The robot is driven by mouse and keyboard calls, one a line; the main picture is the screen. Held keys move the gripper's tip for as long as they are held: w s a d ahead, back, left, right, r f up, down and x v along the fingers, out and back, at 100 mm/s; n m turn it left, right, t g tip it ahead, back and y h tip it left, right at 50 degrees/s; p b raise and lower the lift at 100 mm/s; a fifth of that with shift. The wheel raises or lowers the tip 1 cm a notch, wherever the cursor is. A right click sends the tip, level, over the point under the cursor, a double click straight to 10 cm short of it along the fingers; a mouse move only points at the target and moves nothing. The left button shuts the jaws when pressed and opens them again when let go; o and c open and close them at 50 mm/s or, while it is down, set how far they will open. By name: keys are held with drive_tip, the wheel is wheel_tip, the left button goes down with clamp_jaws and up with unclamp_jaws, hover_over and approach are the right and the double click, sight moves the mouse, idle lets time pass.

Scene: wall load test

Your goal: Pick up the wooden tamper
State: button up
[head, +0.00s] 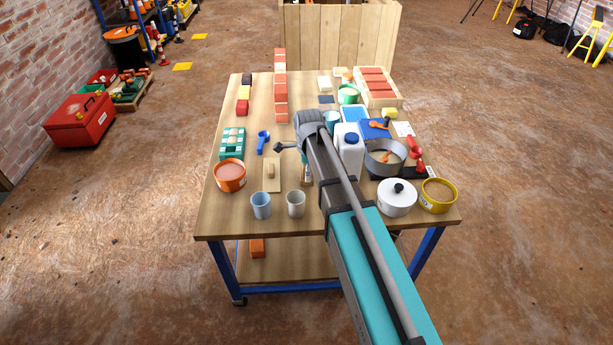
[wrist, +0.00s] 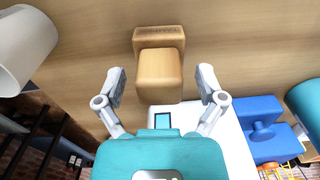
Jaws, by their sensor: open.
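The wooden tamper (wrist: 160,70) shows in the wrist view as a light wooden block with a wider wooden part behind it, which carries faint marking. My gripper (wrist: 162,80) is open, with one finger on each side of the block and a visible gap on both sides. It holds nothing. I cannot tell how far the fingertips are above or in front of the tamper. In the head view my arm hides most of that spot, and the fingers cannot be made out clearly.
A grey-white cup (wrist: 25,45) is at left in the wrist view. A blue object (wrist: 262,130) and a white jug (head: 348,148) are on the other side. Two cups (head: 261,205) (head: 296,203) and a wooden float (head: 271,175) stand near the table's front left.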

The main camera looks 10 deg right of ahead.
drive_tip(key=c, duration=1.2)
drive_tip(key=shift+r, duration=0.2)
wheel_tip(320, 180, up, 3)
drive_tip(key=p, duration=0.3)
drive_tip(key=shift+s+d+r+p, duration=0.25)
drive_tip(key=shift+s+r+p, duration=1.4)
drive_tip(key=shift+s, duration=0.65)
drive_tip(key=shift+s+d+r+p, duration=0.3)
drive_tip(key=shift+s+r+p, duration=1.35)
drive_tip(key=shift+s, duration=0.7)
drive_tip(key=shift+s+d+r+p, duration=0.25)
drive_tip(key=shift+s+r+p, duration=1.35)
drive_tip(key=shift+s, duration=0.7)
drive_tip(key=shift+f, duration=0.1)
